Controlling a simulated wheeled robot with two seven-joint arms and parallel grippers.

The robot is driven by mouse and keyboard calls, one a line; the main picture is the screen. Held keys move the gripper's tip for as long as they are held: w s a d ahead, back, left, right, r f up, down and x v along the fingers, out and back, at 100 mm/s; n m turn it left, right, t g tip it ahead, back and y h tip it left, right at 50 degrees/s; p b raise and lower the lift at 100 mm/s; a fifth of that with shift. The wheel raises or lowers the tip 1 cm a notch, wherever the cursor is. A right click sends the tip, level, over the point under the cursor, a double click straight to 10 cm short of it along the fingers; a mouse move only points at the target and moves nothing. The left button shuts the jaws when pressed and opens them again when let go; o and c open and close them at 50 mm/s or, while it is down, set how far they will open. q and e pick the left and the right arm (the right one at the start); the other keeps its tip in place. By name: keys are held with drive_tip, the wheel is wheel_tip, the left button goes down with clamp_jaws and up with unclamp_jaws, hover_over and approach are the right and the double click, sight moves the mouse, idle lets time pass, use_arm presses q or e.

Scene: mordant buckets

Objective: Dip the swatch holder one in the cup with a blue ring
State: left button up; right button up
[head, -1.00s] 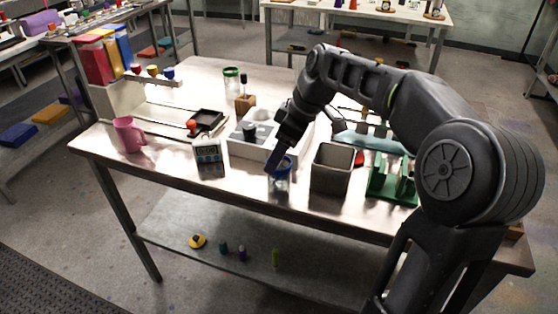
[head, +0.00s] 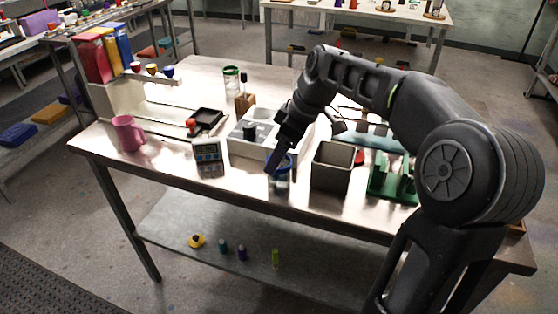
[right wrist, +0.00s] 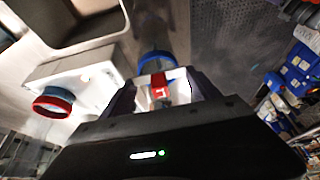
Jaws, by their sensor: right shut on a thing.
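My right gripper (head: 279,162) reaches down from the right in the head view to the cup with a blue ring (head: 282,180) near the table's front edge. In the right wrist view its jaws (right wrist: 160,92) are shut on a small red and white piece (right wrist: 159,88), which appears to be the swatch holder. The blue ring (right wrist: 155,58) shows just beyond the fingertips. The gripper hides part of the cup in the head view, and I cannot tell how far the holder is inside it. My left gripper is not in view.
A grey open bin (head: 333,167) stands right of the cup, with a green rack (head: 392,178) beyond it. A white box (head: 243,148) is behind. A timer (head: 208,157) and a pink mug (head: 129,133) stand left. A green-ringed jar (head: 231,79) is at the back.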

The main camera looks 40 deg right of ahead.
drive_tip(key=shift+r, duration=0.2)
drive_tip(key=shift+r, duration=0.2)
drive_tip(key=shift+f, duration=0.35)
idle(0.7)
drive_tip(key=shift+r, duration=0.4)
drive_tip(key=shift+f, duration=0.2)
drive_tip(key=shift+f, duration=0.3)
drive_tip(key=shift+r, duration=0.2)
drive_tip(key=shift+r, duration=0.25)
drive_tip(key=shift+f, duration=0.15)
idle(0.5)
